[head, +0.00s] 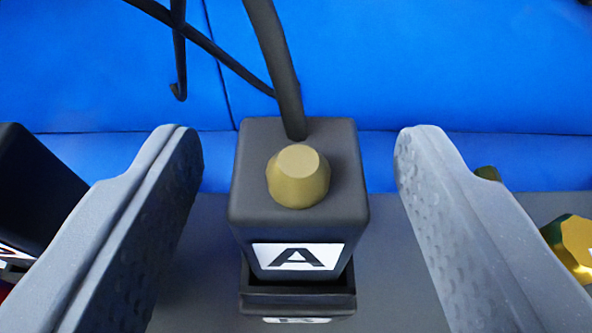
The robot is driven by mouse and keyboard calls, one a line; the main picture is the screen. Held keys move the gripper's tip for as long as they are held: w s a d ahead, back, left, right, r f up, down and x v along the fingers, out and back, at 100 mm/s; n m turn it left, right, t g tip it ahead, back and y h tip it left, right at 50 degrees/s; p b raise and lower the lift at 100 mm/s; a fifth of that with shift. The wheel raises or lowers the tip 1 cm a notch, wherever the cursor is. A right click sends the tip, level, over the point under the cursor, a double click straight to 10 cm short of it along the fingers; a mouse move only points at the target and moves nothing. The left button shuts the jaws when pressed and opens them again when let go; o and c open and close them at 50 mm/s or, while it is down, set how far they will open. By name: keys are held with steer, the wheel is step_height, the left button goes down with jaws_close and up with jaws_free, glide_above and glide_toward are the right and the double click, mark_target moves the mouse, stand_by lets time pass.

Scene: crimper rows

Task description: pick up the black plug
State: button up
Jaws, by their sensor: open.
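The black plug (248,200) stands upright in the middle of the head view. It is a dark block with a gold knob (299,176) on top, a white label with the letter A (297,256) on its front and a black cable (278,62) rising from its back. It sits at a black base piece (297,299) with a partly visible white label. My gripper (300,160) is open, with one grey finger on each side of the plug. A gap shows between the plug and each finger, so neither touches it.
Another black block (30,190) is at the left edge, partly behind the left finger. A gold and green piece (573,245) is at the right edge. A blue padded surface (430,60) fills the back, with thin black cables (215,50) hanging before it.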

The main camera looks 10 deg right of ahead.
mark_target(296, 141)
steer(key=shift+p+x, duration=0.3)
steer(key=shift+x, duration=1.3)
steer(key=c, duration=1.1)
